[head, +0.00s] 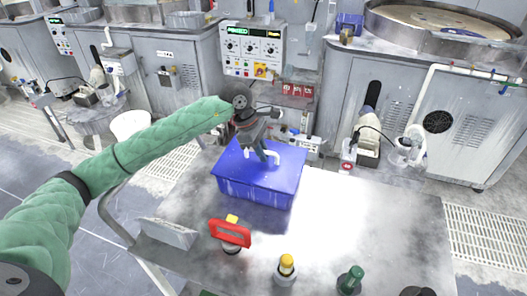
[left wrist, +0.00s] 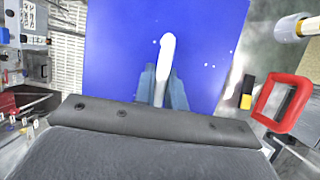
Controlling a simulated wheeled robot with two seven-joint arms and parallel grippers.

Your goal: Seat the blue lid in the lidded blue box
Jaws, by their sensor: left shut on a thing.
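The lidded blue box (head: 252,191) stands on the metal table near its far left part. The blue lid (head: 288,164) lies over the box top, roughly in line with its rim; I cannot tell whether it sits fully down. The lid also fills the middle of the left wrist view (left wrist: 115,45). My left gripper (head: 267,155) is above the lid, shut on its white handle, which shows between the fingers (left wrist: 161,88) in the left wrist view. The gripper hides part of the lid's far side. My right gripper is not in view.
On the table (head: 375,215) stand a red-handled tool (head: 230,233), a grey wedge-shaped block (head: 168,233), a yellow-capped bottle (head: 286,269) and a green-topped item (head: 351,279). A control panel (head: 253,48) and grey machines stand behind. The table right of the box is clear.

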